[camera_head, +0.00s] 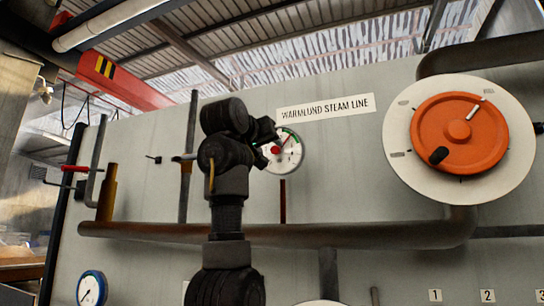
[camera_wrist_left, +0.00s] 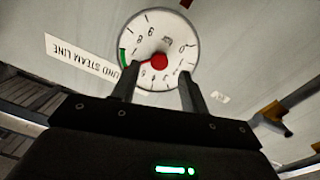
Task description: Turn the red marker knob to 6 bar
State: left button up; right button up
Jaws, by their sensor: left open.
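The round white gauge (camera_head: 291,154) hangs on the grey panel, with a green arc and the red marker knob (camera_head: 275,150) at its centre. My left gripper (camera_head: 266,145) is in front of the gauge and hides its left part. In the left wrist view the gauge face (camera_wrist_left: 171,32) appears upside down, with the red knob (camera_wrist_left: 160,61) in the middle and a red pointer running left towards the green arc. My left gripper (camera_wrist_left: 158,82) is open there, one finger each side below the knob, with a gap to it. My right gripper is not in view.
A sign (camera_head: 325,107) reads WARMLUND STEAM LINE above the gauge. A large orange handwheel (camera_head: 458,132) is at the right. A thick pipe (camera_head: 300,235) runs below the gauge. A blue-rimmed gauge (camera_head: 91,289) sits at lower left.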

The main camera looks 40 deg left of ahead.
pick_arm(q)
jog(key=b+v, duration=0.2)
jog(key=v, duration=0.4)
jog(key=shift+s, duration=0.3)
